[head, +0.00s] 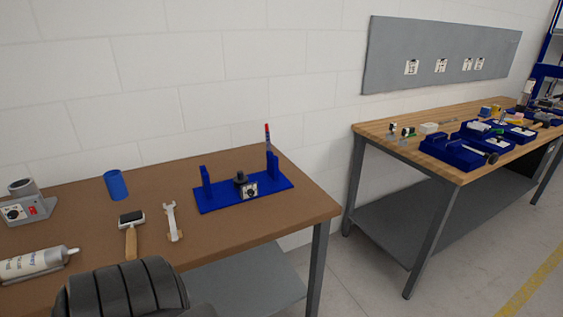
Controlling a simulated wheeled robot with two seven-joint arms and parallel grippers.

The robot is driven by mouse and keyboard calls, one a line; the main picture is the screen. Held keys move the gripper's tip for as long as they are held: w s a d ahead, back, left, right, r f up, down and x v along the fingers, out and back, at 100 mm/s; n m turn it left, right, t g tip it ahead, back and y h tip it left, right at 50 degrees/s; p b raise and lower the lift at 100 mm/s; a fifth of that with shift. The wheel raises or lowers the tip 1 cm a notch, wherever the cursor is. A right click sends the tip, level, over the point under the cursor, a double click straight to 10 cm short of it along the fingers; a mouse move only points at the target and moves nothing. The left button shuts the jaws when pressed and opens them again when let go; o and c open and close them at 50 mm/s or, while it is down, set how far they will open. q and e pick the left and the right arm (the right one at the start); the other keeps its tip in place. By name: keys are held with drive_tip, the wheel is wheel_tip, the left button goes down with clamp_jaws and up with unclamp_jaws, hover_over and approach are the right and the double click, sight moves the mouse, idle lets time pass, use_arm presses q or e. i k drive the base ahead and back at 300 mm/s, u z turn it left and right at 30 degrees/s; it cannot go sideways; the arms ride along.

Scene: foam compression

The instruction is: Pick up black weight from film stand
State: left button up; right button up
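A blue stand (214,202) with an upright at each end sits on the brown table near its right end; I take it to be the film stand. A small black weight (240,178) with a knob-like top stands on its base between the uprights. A small white-faced piece with a dark dial (250,191) is in front of the weight and hides part of it. Whether they touch is too small to tell. Neither of my grippers shows in the head view.
The brown table (90,205) also holds a blue cylinder (116,185), a roller (131,226), a wrench (172,222), a white tube (36,262) and a grey device (28,205). A wooden workbench (430,160) stands right, across a gap.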

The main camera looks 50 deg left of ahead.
sight(240, 178)
drive_tip(key=i, duration=2.3)
drive_tip(key=u, duration=2.5)
